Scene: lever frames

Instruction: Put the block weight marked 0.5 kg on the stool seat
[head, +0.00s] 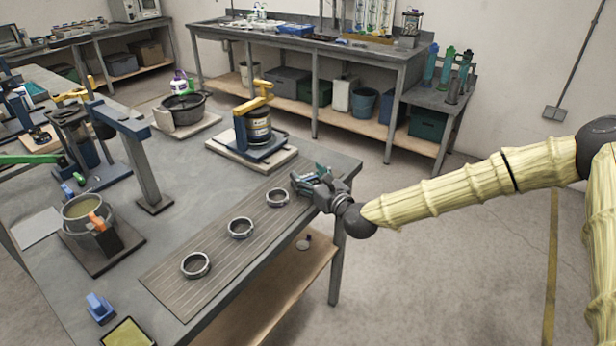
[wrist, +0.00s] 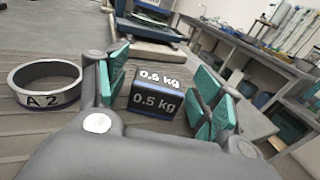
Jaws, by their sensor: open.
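The block weight (wrist: 157,97) is a dark block with pale "0.5 kg" lettering on its top and front. In the wrist view it sits on the slatted mat between the teal pads of my gripper (wrist: 163,78). The fingers are open, with a gap visible on the right side; contact on the left cannot be told. In the head view my gripper (head: 312,179) is low over the mat's far right end, and I cannot make out the block there. I cannot identify a stool seat in either view.
Several metal rings line the mat (head: 215,262), the nearest to my gripper being a ring (head: 277,197) that is marked A 2 in the wrist view (wrist: 45,86). A black-and-yellow canister stand (head: 257,128) is behind. Open floor lies right of the table.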

